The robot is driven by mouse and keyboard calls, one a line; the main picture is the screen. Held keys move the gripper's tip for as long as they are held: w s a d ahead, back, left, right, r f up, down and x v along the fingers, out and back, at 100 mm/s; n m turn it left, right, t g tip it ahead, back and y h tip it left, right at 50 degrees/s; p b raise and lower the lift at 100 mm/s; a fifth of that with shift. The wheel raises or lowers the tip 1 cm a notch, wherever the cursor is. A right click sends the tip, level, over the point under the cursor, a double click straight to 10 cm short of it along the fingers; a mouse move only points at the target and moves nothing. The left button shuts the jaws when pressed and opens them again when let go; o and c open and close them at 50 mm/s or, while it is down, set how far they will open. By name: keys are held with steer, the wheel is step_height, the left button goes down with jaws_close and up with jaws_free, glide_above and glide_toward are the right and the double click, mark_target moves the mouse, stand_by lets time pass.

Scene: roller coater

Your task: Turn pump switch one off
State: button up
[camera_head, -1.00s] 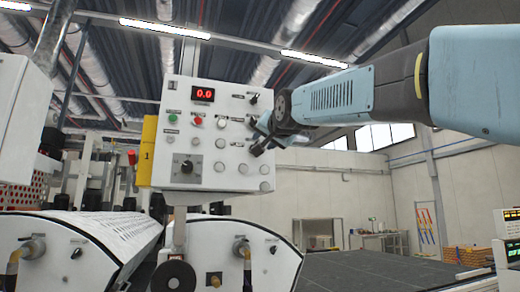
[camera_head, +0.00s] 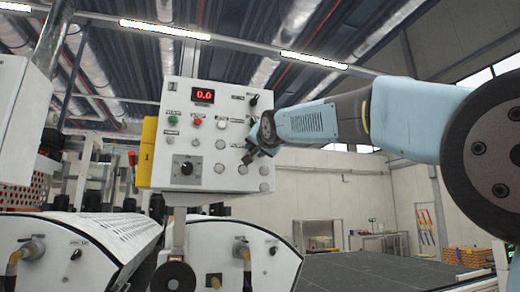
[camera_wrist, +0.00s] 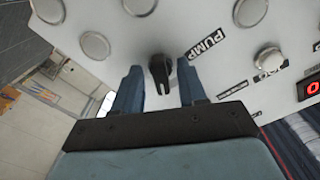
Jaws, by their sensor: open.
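A white control panel (camera_head: 205,150) carries a red display reading 0.0, buttons and knobs. In the wrist view a black switch knob (camera_wrist: 160,72) stands out from the panel (camera_wrist: 215,20) beside a PUMP label (camera_wrist: 207,45). My gripper (camera_wrist: 160,92) is open, with one blue finger on each side of the knob. The fingers look apart from the knob; I cannot tell whether either touches it. In the head view my gripper (camera_head: 252,154) is at the panel's right edge and hides the knob. The number of the pump switch is not readable.
Round pale buttons (camera_wrist: 95,45) lie near my fingers. Coater rollers with white covers (camera_head: 85,235) stand below.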

jaws_close()
steer(key=shift+d, duration=0.15)
steer(key=shift+n, duration=0.4)
steer(key=n, duration=1.1)
stand_by(0.5)
